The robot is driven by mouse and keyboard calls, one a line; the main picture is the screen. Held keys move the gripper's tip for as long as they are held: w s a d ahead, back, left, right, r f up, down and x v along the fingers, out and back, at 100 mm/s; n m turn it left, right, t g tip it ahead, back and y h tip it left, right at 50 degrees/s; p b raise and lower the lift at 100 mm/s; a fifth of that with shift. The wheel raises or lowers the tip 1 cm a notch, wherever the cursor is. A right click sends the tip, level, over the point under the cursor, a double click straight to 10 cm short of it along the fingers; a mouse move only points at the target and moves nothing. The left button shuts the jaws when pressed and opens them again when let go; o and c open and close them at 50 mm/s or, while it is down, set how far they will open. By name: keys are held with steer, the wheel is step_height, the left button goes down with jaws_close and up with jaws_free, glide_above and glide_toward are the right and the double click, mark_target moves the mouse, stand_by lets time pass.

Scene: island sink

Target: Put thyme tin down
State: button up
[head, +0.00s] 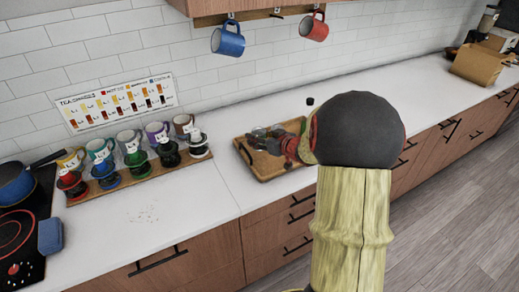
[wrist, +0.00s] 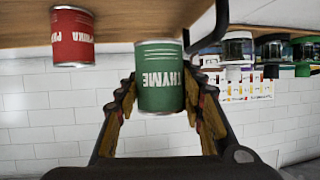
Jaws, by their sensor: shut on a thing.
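The green thyme tin (wrist: 160,78) is between the two fingers of my gripper (wrist: 165,105) in the wrist view, which looks upside down. My gripper is shut on the tin's sides. The tin's far end overlaps a brown wooden surface (wrist: 120,28); I cannot tell whether they touch. A red tin (wrist: 72,38), its label partly readable as paprika, stands on that surface, apart from the thyme tin.
A wooden board with several mugs and lidded jars (head: 133,157) stands left of the tray. The stove (head: 22,240) and blue pot (head: 14,184) are far left. A blue mug (head: 228,42) and red mug (head: 314,27) hang above. White counter (head: 180,215) is clear between board and tray.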

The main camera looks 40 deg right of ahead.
steer(key=shift+w+d+f+b, duration=0.25)
steer(key=shift+w+d+f, duration=0.1)
steer(key=shift+f, duration=0.25)
steer(key=shift+w+d+f+b, duration=0.2)
steer(key=shift+w+d+f, duration=0.15)
steer(key=shift+f, duration=0.2)
step_height(320, 180, down, 3)
steer(key=shift+w+d+f+b, duration=0.1)
steer(key=shift+f+b, duration=0.1)
steer(key=shift+b, duration=0.5)
steer(key=o, duration=1.2)
steer(key=shift+f, duration=0.1)
steer(key=shift+c, duration=0.2)
